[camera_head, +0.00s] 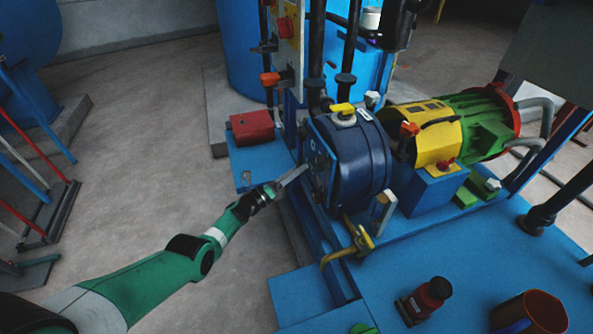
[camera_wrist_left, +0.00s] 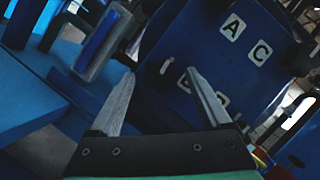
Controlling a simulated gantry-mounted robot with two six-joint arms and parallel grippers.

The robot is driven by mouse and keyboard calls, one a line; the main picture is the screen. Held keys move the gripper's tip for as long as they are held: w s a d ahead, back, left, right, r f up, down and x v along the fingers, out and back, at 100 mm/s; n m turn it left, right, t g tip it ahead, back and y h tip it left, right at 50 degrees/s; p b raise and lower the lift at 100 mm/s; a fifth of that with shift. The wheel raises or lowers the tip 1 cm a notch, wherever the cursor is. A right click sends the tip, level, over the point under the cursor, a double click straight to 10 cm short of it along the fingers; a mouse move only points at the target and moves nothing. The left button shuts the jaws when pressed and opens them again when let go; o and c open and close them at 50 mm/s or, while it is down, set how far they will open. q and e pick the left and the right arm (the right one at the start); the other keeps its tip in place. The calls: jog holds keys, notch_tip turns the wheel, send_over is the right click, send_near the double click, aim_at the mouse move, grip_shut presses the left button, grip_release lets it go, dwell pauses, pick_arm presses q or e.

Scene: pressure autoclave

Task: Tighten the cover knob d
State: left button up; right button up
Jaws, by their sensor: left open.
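The dark blue round housing (camera_head: 352,165) stands on the blue base, with its flat cover (camera_head: 318,160) facing left. My left gripper (camera_head: 300,173) is close in front of the cover. In the left wrist view it (camera_wrist_left: 160,74) is open, pointing at the cover, with no object clearly held. My right gripper is not in view.
A yellow valve handle (camera_head: 362,240) and pipe stand just below the housing. A red box (camera_head: 252,127) lies behind my left gripper. A yellow-green motor (camera_head: 455,130) is at right.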

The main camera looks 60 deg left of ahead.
pick_arm(q)
jog(key=p+v, duration=0.3)
jog(key=v, duration=0.8)
jog(key=shift+s+f, duration=0.15)
jog(key=shift+s, duration=0.1)
